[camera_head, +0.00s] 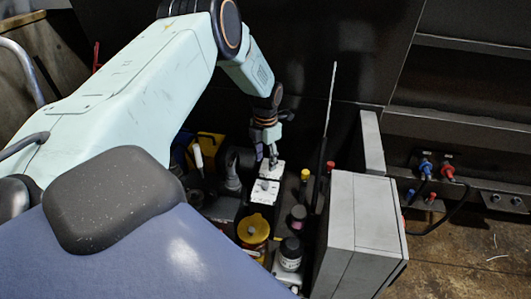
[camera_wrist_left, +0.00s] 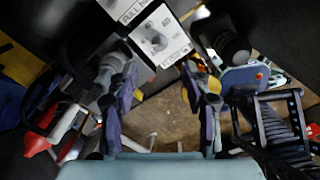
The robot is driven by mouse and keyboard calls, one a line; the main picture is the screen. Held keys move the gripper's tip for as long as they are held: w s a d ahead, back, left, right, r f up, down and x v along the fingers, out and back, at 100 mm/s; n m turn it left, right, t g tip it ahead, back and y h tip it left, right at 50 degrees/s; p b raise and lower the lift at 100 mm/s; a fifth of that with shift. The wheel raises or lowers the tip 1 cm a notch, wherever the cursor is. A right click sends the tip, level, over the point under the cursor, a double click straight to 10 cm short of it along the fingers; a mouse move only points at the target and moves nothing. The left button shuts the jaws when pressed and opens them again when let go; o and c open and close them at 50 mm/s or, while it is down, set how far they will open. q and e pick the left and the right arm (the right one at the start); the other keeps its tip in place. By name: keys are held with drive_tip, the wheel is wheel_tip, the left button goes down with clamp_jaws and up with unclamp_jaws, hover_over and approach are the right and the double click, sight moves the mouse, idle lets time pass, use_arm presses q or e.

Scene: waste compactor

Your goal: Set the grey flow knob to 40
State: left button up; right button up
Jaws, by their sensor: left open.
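Two small white plates with small grey fittings stand among the controls in the head view, a far one (camera_head: 277,172) and a near one (camera_head: 263,197). I cannot tell for sure which carries the flow knob, and no 40 mark is legible. In the left wrist view a white labelled plate (camera_wrist_left: 176,47) with a small grey fitting lies just beyond the fingertips. My left gripper (camera_head: 268,158) points down at the far plate. In the wrist view its fingers (camera_wrist_left: 158,68) are spread with nothing between them. My right gripper is not in view.
A yellow round part (camera_head: 253,229), a black-topped part (camera_head: 290,254) and a yellow-topped lever (camera_head: 305,176) crowd the near controls. A grey box (camera_head: 362,225) stands to the right. A thin upright rod (camera_head: 331,95) rises behind. Blue and red connectors (camera_head: 446,170) are on the far right wall.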

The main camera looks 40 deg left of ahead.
use_arm(q)
wheel_tip(320, 180, up, 2)
idle(0.7)
